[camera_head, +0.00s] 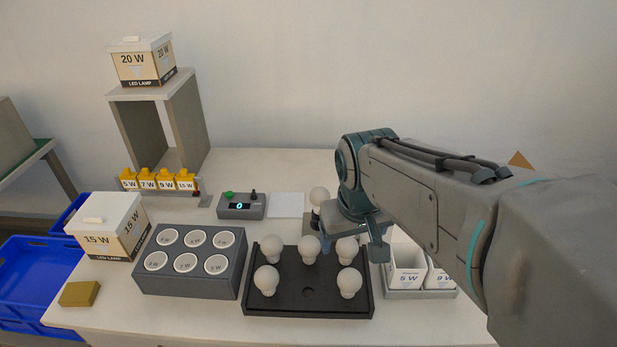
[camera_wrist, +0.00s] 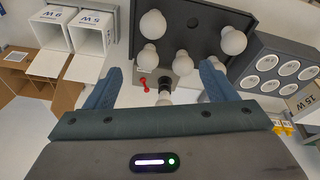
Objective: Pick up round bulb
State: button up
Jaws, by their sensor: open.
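Several round white bulbs stand in a black tray (camera_head: 335,305): front left (camera_head: 266,281), front right (camera_head: 349,283), and a back row including a left (camera_head: 271,247), middle (camera_head: 309,249) and right bulb (camera_head: 347,249). The front middle hole is empty. Another round bulb (camera_head: 319,196) stands upright in a dark socket behind the tray; it shows between the finger bases in the wrist view (camera_wrist: 165,98). My gripper (camera_wrist: 160,68) is open and empty, its fingers pointing toward the tray. In the head view my gripper (camera_head: 352,242) is at the tray's back right, partly hidden by the arm.
A grey block with several labelled round holes (camera_head: 190,280) stands left of the tray. White open boxes (camera_head: 405,276) stand right of it. A control box with a display (camera_head: 241,206) and a white pad (camera_head: 286,205) lie behind. A 15 W box (camera_head: 105,225) stands left.

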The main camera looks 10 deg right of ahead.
jog(key=w+n, duration=0.2)
jog(key=w, duration=1.1)
jog(key=g+p, duration=0.1)
jog(key=p, duration=0.1)
send_near(320, 190)
jog(key=shift+a+f+n+h, duration=0.15)
jog(key=shift+f+n+h, duration=0.15)
jog(key=shift+f+n, duration=0.15)
jog(key=f, duration=0.2)
jog(key=w+f, duration=0.1)
jog(key=f, duration=0.5)
jog(key=shift+w+d+f+p, duration=0.1)
jog(key=shift+w+d+p, duration=0.1)
jog(key=shift+d+p, duration=0.2)
jog(key=shift+w+d+f+p, duration=0.1)
jog(key=shift+f+p, duration=0.15)
jog(key=shift+f, duration=0.65)
jog(key=shift+w+a+f+p, duration=0.1)
jog(key=shift+f+p, duration=0.2)
jog(key=shift+f, duration=0.55)
jog(key=shift+w+d+f+p, duration=0.1)
jog(key=shift+f+p, duration=0.15)
jog(key=shift+f, duration=0.65)
jog(key=c, duration=1.1)
